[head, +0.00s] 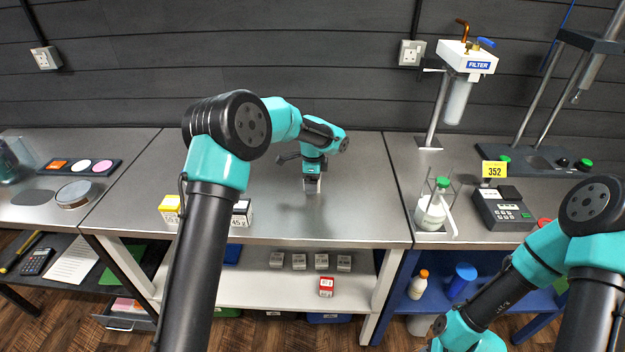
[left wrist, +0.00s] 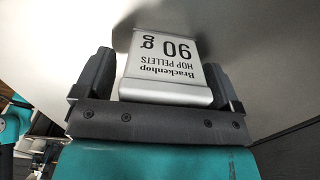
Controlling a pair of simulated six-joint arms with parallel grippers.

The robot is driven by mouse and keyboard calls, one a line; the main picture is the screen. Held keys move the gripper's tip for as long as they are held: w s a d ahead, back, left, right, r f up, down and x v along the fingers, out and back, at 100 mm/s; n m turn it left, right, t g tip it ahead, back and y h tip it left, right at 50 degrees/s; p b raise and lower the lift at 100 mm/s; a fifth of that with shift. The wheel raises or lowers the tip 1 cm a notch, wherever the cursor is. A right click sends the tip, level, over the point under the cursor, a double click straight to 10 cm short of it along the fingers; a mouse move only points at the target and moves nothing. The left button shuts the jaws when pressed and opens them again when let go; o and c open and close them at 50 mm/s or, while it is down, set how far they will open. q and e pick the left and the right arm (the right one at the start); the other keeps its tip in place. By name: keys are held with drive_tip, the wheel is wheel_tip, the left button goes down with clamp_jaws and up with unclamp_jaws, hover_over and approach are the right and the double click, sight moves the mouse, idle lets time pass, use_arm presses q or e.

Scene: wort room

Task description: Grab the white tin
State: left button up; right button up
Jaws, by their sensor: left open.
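A white tin (head: 242,214) with black print stands near the front edge of the middle bench, partly hidden behind my left arm. My left gripper (head: 312,187) points down at the bench farther back and to the right of that tin. Its jaws are open around a silver-grey tin. In the left wrist view this tin (left wrist: 165,88) reads "Brackenhop HOP PELLETS 90 g" and sits between the fingers (left wrist: 160,63). I cannot tell whether a finger touches it. My right arm comes in at the right; its gripper is out of view.
A yellow tin (head: 170,209) stands left of the white one. Several grey tins (head: 299,261) and a red tin (head: 326,287) are on the shelf below. The middle bench's right part is clear.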

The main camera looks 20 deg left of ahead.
use_arm(q)
drive_tip(key=c, duration=1.1)
drive_tip(key=shift+o, duration=0.2)
drive_tip(key=shift+r, duration=0.15)
drive_tip(key=shift+r, duration=0.5)
wheel_tip(320, 180, up, 2)
drive_tip(key=shift+r, duration=0.25)
drive_tip(key=s+d, duration=0.1)
drive_tip(key=s, duration=0.4)
drive_tip(key=s+d+r, duration=0.1)
drive_tip(key=s+d, duration=0.1)
drive_tip(key=s, duration=0.3)
drive_tip(key=s+d, duration=0.1)
drive_tip(key=s, duration=0.4)
drive_tip(key=shift+s+d+r, duration=0.15)
drive_tip(key=shift+s+d, duration=0.05)
